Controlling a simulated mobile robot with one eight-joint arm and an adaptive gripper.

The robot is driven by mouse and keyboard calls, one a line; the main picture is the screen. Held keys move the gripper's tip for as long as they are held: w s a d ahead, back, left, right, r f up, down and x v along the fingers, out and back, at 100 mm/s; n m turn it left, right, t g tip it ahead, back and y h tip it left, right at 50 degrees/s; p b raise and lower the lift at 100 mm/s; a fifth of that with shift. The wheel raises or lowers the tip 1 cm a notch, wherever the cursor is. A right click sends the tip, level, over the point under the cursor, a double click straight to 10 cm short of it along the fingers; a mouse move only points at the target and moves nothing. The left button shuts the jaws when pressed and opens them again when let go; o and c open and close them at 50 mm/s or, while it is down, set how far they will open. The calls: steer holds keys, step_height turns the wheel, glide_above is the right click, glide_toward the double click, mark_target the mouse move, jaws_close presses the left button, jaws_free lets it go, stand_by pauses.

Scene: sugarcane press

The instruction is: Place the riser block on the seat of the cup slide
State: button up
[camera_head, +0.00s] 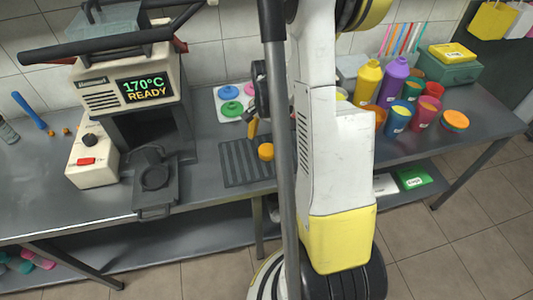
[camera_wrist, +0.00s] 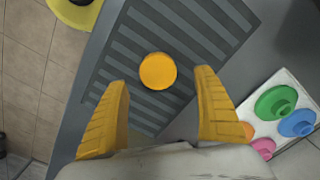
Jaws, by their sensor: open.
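The orange round block (camera_head: 266,152), the likely riser block, lies on the dark ribbed mat (camera_head: 240,170). In the wrist view the block (camera_wrist: 158,71) shows as a flat orange disc between and beyond my fingertips. My gripper (camera_wrist: 161,77) is open and empty, its two yellow fingers apart on either side of the block's line of sight. In the head view my gripper (camera_head: 252,128) is partly hidden behind my arm, just above and left of the block. The cup slide (camera_head: 155,202) juts out from the press, with a dark round seat (camera_head: 155,177) that looks empty.
The press (camera_head: 130,85) reads 170°C READY. A control box (camera_head: 92,158) stands left of the slide. A white tray with coloured knobbed pieces (camera_head: 230,92) lies behind the mat. Bottles and cups (camera_head: 398,115) crowd the right. Bare table lies between slide and mat.

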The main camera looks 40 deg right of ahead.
mark_target(267, 149)
step_height(267, 149, down, 5)
steer(key=shift+s+r+b, duration=0.15)
steer(key=shift+b, duration=1.05)
steer(key=shift+a+r, duration=0.1)
steer(key=c, duration=1.3)
steer(key=shift+r+p, duration=0.45)
steer(key=shift+r, duration=0.1)
steer(key=r+p, duration=0.1)
steer(key=r, duration=0.1)
steer(key=s+r+p, duration=0.1)
steer(key=r, duration=0.1)
steer(key=s+r+p, duration=0.1)
steer(key=s+r, duration=0.1)
steer(key=s, duration=0.1)
steer(key=s+d+r+p, duration=0.1)
steer(key=s+r, duration=0.1)
steer(key=s, duration=0.2)
steer(key=s+d+r+p, duration=0.1)
steer(key=s+r, duration=0.1)
steer(key=s, duration=0.1)
steer(key=shift+s, duration=0.15)
